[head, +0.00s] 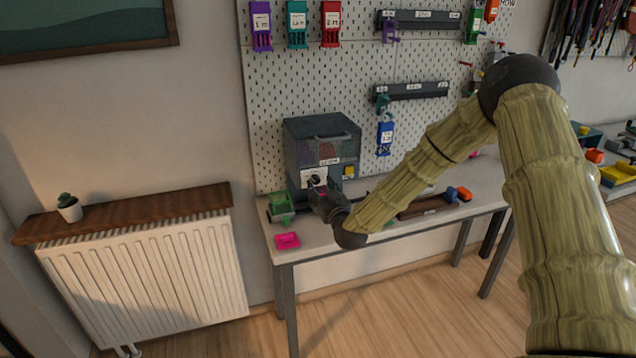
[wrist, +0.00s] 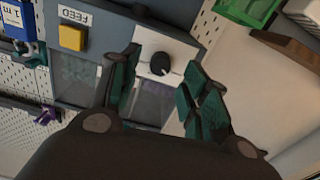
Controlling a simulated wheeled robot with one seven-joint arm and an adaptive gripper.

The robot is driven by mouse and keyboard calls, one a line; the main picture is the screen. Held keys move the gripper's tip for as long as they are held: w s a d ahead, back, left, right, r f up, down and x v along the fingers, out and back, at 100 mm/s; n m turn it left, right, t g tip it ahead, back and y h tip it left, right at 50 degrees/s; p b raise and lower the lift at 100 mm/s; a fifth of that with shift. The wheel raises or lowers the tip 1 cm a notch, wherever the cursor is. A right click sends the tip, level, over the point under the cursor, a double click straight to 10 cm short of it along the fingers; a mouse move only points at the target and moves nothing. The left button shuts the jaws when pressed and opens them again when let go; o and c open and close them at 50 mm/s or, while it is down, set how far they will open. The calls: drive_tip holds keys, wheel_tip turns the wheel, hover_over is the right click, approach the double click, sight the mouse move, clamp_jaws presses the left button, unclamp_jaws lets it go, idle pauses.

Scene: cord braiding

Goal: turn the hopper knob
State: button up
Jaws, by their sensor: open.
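The hopper (head: 322,135) is a grey-blue box standing on the table against the pegboard. Its knob (wrist: 160,63) is small, round and black with a light pointer mark, on a white plate (wrist: 178,47); the plate also shows in the head view (head: 306,177). My gripper (wrist: 163,66) is open and faces the plate. In the wrist view the knob appears between its two fingertips, with visible room on both sides. I cannot tell how far the tips are from the plate. In the head view my gripper (head: 322,200) is low at the hopper's front.
A yellow button (wrist: 72,38) beside a FEED label sits near the knob. A green holder (head: 281,207) and a pink tray (head: 288,241) are on the table (head: 330,240) at left. A brown-handled tool (head: 425,207) lies to the right. Pegboard (head: 280,90) rises behind.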

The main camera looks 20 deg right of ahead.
sight(317, 182)
drive_tip(key=shift+w, duration=1.65)
drive_tip(key=shift+c, duration=0.3)
clamp_jaws()
